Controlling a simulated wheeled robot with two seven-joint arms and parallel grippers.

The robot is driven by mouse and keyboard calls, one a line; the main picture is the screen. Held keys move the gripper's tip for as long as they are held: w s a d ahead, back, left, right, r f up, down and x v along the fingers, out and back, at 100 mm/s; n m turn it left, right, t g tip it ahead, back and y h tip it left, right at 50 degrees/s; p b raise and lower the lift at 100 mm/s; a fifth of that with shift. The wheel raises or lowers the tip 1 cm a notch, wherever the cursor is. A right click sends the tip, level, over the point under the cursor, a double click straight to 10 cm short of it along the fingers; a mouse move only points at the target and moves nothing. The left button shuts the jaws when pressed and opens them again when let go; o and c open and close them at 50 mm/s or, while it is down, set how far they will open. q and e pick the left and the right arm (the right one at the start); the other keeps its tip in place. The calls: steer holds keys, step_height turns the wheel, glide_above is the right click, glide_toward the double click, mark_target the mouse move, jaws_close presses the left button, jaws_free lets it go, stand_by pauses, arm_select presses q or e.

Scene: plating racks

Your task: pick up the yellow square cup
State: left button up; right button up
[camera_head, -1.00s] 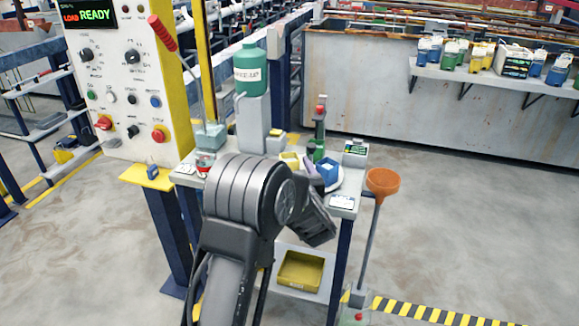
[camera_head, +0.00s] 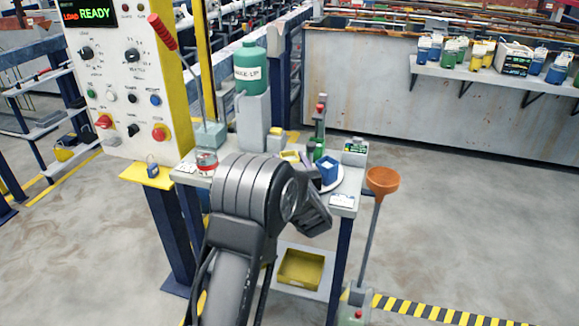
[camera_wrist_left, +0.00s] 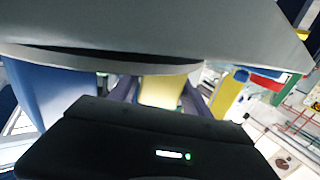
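The yellow square cup (camera_head: 290,156) shows only in part on the small stand's top, behind my left arm in the head view. In the left wrist view a yellow shape that looks like this cup (camera_wrist_left: 160,91) lies between the two fingers of my left gripper (camera_wrist_left: 160,97). The fingers stand apart, one on each side of it; whether they touch it I cannot tell. In the head view my wrist hides the fingertips. My right gripper is in no view.
A blue square cup (camera_head: 328,172) stands close right of the yellow one. An orange funnel (camera_head: 382,180) is right of the stand. A yellow bin (camera_head: 300,268) sits below.

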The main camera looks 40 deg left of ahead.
arm_select(q)
steer(key=c, duration=1.1)
steer(key=shift+r, duration=0.15)
steer(key=shift+c, duration=0.2)
step_height(320, 180, up, 10)
stand_by(0.4)
